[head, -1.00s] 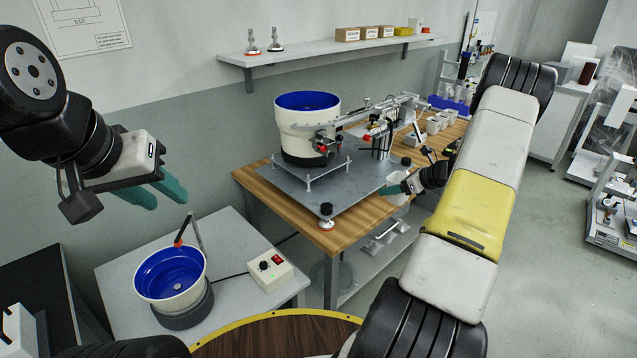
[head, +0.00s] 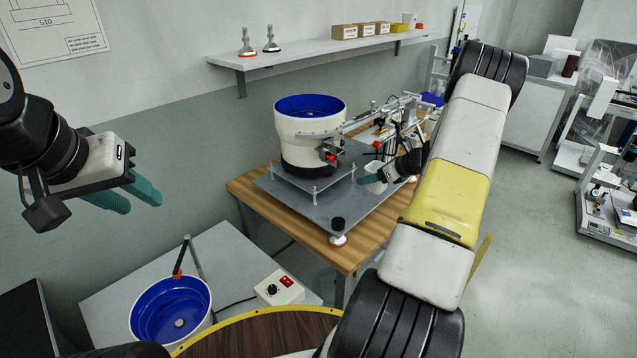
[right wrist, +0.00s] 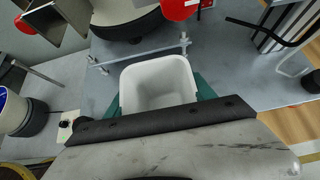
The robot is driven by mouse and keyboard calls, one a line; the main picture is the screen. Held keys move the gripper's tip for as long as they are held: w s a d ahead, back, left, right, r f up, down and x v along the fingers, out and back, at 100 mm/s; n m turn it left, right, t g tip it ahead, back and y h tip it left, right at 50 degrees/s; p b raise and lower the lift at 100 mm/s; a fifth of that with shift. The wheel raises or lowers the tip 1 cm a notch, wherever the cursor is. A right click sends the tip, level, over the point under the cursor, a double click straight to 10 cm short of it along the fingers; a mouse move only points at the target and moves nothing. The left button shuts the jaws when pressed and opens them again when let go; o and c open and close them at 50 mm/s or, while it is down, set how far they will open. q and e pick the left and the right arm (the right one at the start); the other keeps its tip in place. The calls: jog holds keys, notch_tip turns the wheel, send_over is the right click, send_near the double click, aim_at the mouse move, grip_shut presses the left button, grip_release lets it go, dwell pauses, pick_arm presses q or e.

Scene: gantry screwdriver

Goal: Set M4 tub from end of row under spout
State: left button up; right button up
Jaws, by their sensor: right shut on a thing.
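My right gripper (head: 378,179) is shut on a white square tub (head: 374,186), at the front edge of the grey machine plate below the feeder's rail. In the right wrist view the tub (right wrist: 157,82) is upright and looks empty, with a green finger on each side. Whether it touches the plate I cannot tell. The large feeder bowl (head: 309,130) has a blue inside, and its rail runs to the right above the tub. The spout itself is not clearly visible. My left gripper (head: 133,193) is open and empty in the air at the left.
A small blue bowl feeder (head: 171,308) and a control box (head: 279,287) stand on a grey table at lower left. A shelf (head: 320,43) with boxes hangs on the wall.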

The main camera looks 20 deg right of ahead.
jog(key=a, duration=0.3)
jog(key=w+a, duration=0.1)
jog(key=a, duration=0.3)
jog(key=a+f, duration=0.1)
jog(key=a, duration=0.3)
jog(key=shift+w, duration=0.25)
jog(key=shift+a+f, duration=0.15)
jog(key=shift+a, duration=0.45)
jog(key=shift+d+f, duration=0.2)
jog(key=shift+f, duration=1.5)
jog(key=shift+f, duration=0.1)
jog(key=o, duration=1.5)
jog(key=shift+c, duration=0.2)
